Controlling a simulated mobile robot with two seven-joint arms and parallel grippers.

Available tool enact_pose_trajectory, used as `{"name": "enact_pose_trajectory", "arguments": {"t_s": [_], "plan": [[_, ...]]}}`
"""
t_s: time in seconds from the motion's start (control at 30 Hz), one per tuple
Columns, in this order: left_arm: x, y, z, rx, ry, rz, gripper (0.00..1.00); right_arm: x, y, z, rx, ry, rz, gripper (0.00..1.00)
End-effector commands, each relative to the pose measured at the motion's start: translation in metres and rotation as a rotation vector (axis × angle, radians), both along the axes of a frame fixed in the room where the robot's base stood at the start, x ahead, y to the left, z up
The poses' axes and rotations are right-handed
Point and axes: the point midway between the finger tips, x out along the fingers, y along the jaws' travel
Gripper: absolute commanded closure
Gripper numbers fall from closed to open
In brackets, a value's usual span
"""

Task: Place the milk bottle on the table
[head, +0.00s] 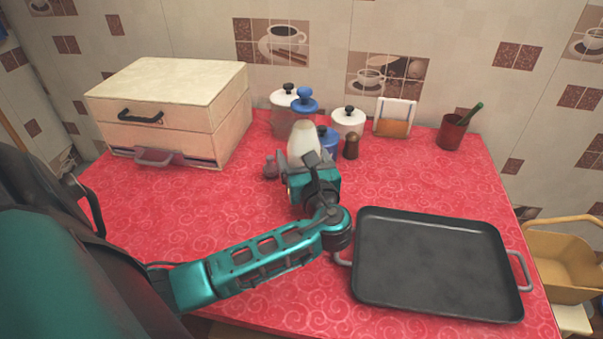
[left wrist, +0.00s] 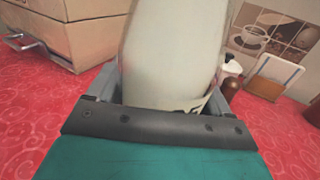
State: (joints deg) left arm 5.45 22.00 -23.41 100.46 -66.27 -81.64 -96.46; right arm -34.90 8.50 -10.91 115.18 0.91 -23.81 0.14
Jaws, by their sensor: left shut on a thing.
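The milk bottle (head: 303,142) is whitish with a blue cap and stands upright in my left gripper, above or on the red table (head: 200,210). My left gripper (head: 302,168) is shut on its lower part. In the left wrist view the pale bottle (left wrist: 172,50) fills the middle between the fingers of my left gripper (left wrist: 165,95). The bottle's base is hidden by the gripper, so I cannot tell whether it touches the table. My right gripper is not in view.
A black tray (head: 430,265) lies at the front right. A cream drawer box (head: 180,100) stands at the back left. White canisters (head: 348,121), a brown shaker (head: 351,148), a napkin holder (head: 395,117) and a red cup (head: 452,132) stand at the back. The left middle of the table is clear.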

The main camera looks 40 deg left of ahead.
Motion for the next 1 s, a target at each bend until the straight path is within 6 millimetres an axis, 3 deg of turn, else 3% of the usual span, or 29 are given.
{"name": "enact_pose_trajectory", "arguments": {"t_s": [0.27, 0.67, 0.7, 0.87, 1.0], "plan": [[0.0, 0.0, -0.035, 0.003, -0.001, 0.0, 1.0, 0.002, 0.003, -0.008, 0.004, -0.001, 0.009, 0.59], [0.0, 0.0, -0.039, 0.002, -0.004, 0.0, 1.0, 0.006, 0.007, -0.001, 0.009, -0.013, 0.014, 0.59], [0.0, 0.0, -0.041, -0.001, 0.002, -0.001, 0.16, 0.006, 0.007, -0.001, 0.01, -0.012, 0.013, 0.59], [0.0, 0.0, -0.041, -0.001, 0.003, -0.001, 0.01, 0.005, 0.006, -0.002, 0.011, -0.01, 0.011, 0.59], [0.0, 0.0, -0.041, -0.001, 0.003, 0.0, 0.0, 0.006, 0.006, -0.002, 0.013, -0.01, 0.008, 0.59]]}}
